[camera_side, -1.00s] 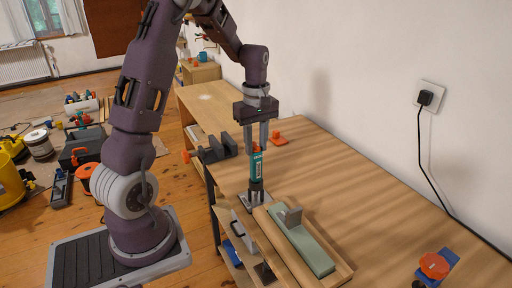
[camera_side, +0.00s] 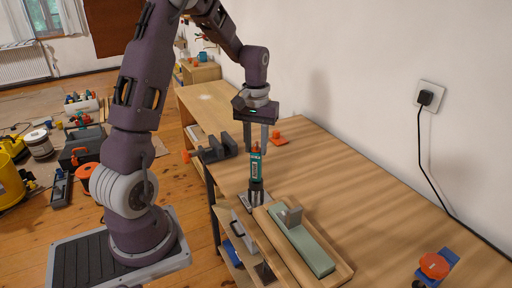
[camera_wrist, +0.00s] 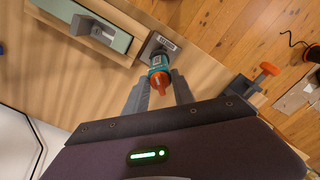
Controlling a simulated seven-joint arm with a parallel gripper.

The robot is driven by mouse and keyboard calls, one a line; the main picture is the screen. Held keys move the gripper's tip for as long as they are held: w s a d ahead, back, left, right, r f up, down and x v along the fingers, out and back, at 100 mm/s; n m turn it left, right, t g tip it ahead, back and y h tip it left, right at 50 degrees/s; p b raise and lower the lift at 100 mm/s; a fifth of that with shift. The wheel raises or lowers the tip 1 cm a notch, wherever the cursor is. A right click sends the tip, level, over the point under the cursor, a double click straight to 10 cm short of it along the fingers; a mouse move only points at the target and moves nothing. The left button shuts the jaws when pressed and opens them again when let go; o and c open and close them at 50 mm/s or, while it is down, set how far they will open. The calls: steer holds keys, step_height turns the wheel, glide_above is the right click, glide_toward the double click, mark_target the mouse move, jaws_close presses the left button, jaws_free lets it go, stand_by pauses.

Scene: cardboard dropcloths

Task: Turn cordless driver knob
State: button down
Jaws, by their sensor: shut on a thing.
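The cordless driver (camera_side: 256,166) is a teal upright body standing in a dark holder (camera_side: 256,192) near the left edge of the workbench. In the wrist view the driver (camera_wrist: 159,64) shows its orange knob (camera_wrist: 160,82) on the end facing my gripper. My gripper (camera_side: 262,147) is above the driver, pointing down, with its fingers around the driver's top end. In the wrist view the fingers of my gripper (camera_wrist: 160,92) stand on both sides of the orange knob and are shut on it. The exact contact is too small to see.
A wooden tray (camera_side: 338,279) with a green sharpening stone (camera_side: 305,248) lies right beside the holder. A grey vise (camera_side: 218,150) is behind to the left. An orange clamp (camera_side: 279,137) is at the back. The bench's right middle is clear.

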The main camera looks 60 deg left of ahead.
mark_target(256, 143)
steer(key=c, duration=1.6)
jaws_free()
steer(key=shift+o, duration=0.2)
steer(key=shift+r, duration=3.05)
steer(key=s+d+r+m+t, duration=0.2)
steer(key=s+d+r+m, duration=0.15)
steer(key=d+r, duration=0.4)
steer(key=s+d+m+t, duration=0.3)
steer(key=s+d+m, duration=0.2)
steer(key=s+d, duration=0.8)
steer(key=shift+s+r+t, duration=0.3)
steer(key=shift+s+r, duration=0.05)
steer(key=shift+s, duration=0.75)
